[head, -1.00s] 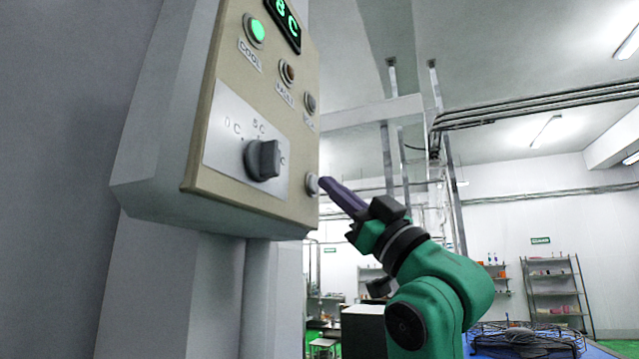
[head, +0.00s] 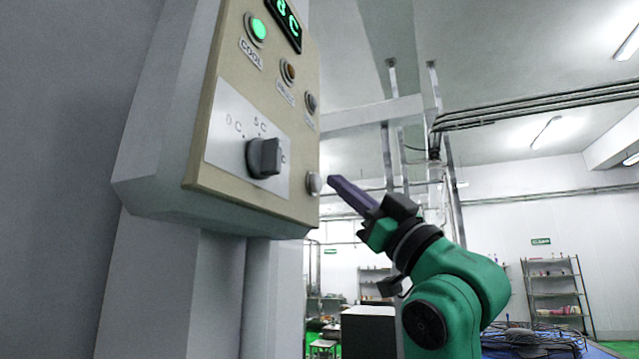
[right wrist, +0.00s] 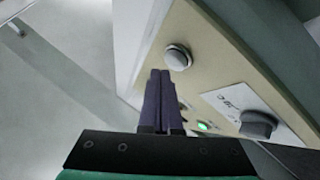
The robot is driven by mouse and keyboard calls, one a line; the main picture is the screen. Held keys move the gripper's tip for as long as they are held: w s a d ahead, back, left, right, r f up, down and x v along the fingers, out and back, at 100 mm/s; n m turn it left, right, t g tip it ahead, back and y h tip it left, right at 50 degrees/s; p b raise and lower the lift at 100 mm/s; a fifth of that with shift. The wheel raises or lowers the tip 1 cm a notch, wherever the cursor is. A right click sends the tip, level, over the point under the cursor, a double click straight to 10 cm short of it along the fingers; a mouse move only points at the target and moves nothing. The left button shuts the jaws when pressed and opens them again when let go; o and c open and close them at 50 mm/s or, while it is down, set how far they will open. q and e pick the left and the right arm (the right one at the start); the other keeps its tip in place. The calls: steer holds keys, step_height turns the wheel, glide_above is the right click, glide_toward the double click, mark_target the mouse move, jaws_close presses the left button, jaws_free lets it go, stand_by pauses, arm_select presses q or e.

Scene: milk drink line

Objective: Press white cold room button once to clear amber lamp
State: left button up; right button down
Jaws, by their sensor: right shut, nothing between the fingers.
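The white button (head: 314,184) is a round knob at the lower right of the beige control panel (head: 235,95). In the right wrist view the button (right wrist: 178,57) is just beyond my fingertips. My right gripper (head: 335,181) is shut and empty, its dark fingers pointing at the button with a small gap between. The fingers also show in the right wrist view (right wrist: 160,75). The amber lamp (head: 288,70) is in the row above the dial and looks dull brown, not brightly lit. My left gripper is not in view.
The panel also has a glowing green COOL lamp (head: 257,29), a grey lamp (head: 310,102), a green display (head: 285,18) and a dark rotary dial (head: 264,158) close to the button. Open air lies right of the panel; a shelf (head: 556,290) stands far back.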

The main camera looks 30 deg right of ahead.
steer(key=s+d, duration=0.2)
steer(key=s+b, duration=0.1)
steer(key=s, duration=0.1)
steer(key=shift+s+d, duration=0.1)
steer(key=shift+d, duration=0.3)
stand_by(0.7)
